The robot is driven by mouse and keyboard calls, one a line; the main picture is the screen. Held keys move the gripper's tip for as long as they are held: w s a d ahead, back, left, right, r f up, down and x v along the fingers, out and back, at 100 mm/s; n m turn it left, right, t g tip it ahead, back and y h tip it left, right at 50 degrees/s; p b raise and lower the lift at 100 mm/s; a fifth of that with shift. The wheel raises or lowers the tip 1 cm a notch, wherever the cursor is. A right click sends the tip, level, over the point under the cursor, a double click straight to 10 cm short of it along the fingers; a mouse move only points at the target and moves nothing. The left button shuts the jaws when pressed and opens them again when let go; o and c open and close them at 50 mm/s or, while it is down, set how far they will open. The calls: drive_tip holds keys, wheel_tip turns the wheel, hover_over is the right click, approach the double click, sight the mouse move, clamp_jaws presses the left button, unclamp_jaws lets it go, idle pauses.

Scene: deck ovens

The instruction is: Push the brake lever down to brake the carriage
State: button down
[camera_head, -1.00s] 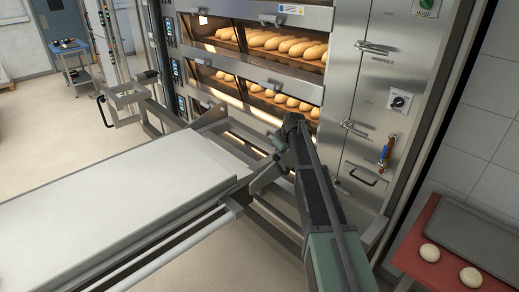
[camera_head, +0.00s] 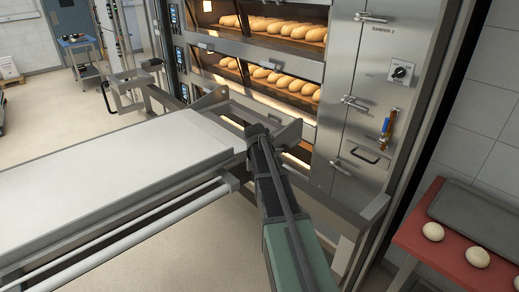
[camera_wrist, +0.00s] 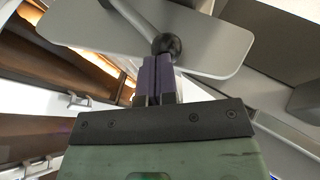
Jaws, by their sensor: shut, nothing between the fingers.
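In the wrist view a lever with a black ball knob (camera_wrist: 167,44) on a thin metal rod stands in front of a grey plate (camera_wrist: 215,40). My gripper (camera_wrist: 157,62) is shut, its purple fingers together and empty, with their tips right at the knob. I cannot tell whether they touch it. In the head view my gripper (camera_head: 256,130) is at the right end of the carriage (camera_head: 95,180), a long white-topped loader on a metal frame. The lever is hidden behind my arm there.
The deck ovens (camera_head: 260,50) with loaves stand behind the carriage. A steel side panel with handles (camera_head: 366,155) is to the right. A red table (camera_head: 455,235) with dough balls and a dark tray is at the lower right. Open floor lies at the left.

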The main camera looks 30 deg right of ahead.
drive_tip(key=shift+a+f, duration=0.1)
drive_tip(key=shift+a, duration=0.05)
idle(0.4)
drive_tip(key=r+p+v, duration=0.1)
drive_tip(key=p+v, duration=0.9)
drive_tip(key=v, duration=0.3)
drive_tip(key=shift+w+d+p, duration=0.3)
drive_tip(key=shift+p, duration=0.05)
drive_tip(key=shift+r, duration=0.1)
